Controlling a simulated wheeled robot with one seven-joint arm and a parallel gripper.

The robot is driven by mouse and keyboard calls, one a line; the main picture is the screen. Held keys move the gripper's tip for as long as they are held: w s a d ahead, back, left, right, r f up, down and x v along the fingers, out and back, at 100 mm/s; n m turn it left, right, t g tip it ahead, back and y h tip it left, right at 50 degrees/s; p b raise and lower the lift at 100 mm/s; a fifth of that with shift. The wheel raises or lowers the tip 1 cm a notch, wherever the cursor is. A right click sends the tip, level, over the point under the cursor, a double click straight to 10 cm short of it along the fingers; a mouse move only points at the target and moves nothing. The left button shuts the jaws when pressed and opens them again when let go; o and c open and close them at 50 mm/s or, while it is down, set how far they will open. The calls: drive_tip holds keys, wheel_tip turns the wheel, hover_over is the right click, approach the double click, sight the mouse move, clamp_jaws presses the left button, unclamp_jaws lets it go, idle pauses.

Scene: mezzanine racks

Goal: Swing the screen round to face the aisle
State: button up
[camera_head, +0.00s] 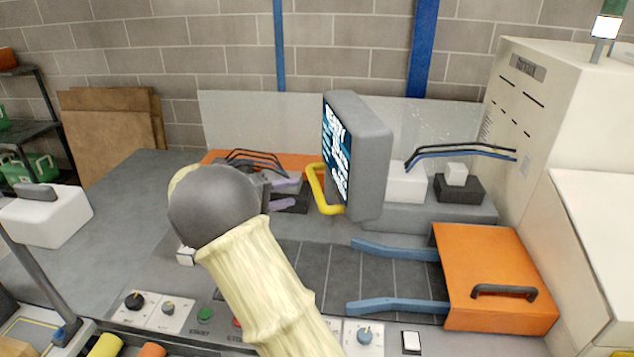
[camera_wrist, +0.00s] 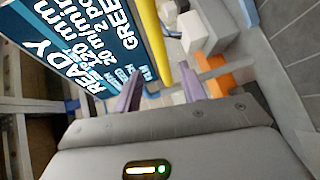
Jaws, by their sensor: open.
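The screen (camera_head: 358,160) is a grey box on the machine bench. Its lit face with white text on dark blue is turned to the left, seen at a steep angle. A yellow handle (camera_head: 318,190) sticks out from its face side. My gripper (camera_head: 294,194) is open, with purple fingers just left of the handle. In the wrist view the lit face (camera_wrist: 75,45) fills the upper left. The handle (camera_wrist: 152,45) runs down between my two fingers (camera_wrist: 162,88) there, with gaps on both sides. I cannot tell how deep it sits between them.
An orange box (camera_head: 485,275) with a black handle and blue rails stands at the right front. A beige cabinet (camera_head: 545,120) rises at the right. A clear panel (camera_head: 240,120) stands behind. Knobs and buttons line the bench front.

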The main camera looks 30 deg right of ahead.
sight(317, 187)
drive_tip(key=p+x, duration=0.3)
drive_tip(key=x, duration=0.6)
drive_tip(key=shift+w+d, duration=0.1)
drive_tip(key=shift+d, duration=0.05)
drive_tip(key=shift+c, duration=0.4)
clamp_jaws()
